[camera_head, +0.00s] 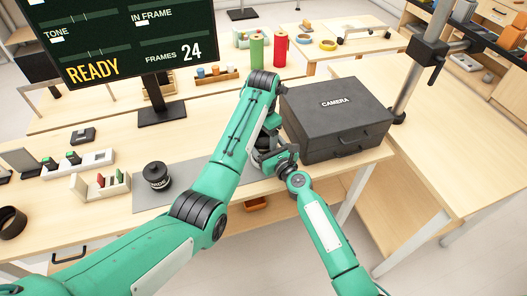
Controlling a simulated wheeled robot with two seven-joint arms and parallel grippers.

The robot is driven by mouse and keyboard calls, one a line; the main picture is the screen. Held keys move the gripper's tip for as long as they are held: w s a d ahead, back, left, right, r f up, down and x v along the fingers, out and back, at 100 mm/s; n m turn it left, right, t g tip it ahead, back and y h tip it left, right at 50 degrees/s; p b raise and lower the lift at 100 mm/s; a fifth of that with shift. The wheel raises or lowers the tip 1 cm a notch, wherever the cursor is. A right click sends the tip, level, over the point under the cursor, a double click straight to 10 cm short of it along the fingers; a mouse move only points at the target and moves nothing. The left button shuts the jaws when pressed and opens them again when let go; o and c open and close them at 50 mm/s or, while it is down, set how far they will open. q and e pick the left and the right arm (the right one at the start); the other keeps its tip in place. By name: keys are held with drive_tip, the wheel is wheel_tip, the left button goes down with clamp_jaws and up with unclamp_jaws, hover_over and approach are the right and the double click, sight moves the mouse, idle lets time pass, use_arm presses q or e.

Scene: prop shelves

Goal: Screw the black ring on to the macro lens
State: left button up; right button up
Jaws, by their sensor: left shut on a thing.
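A short black cylinder with pale lettering, which looks like a lens (157,176), stands upright on the grey mat (150,198). I cannot tell whether these are the task's lens and ring. My left gripper (270,157) points down in front of the camera case and is shut on a small dark thing, mostly hidden by the wrists. My right arm comes up from the lower right and its dark wrist (287,168) meets the same spot. Its fingers are hidden.
A black camera case (335,118) stands just right of my grippers. A monitor (120,40) is behind. Red (281,49) and green (257,50) rolls stand at the back. The right table is mostly clear.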

use_arm(q)
drive_tip(key=m, duration=0.3)
drive_tip(key=shift+m, duration=0.4)
idle(0.7)
drive_tip(key=o, duration=1.1)
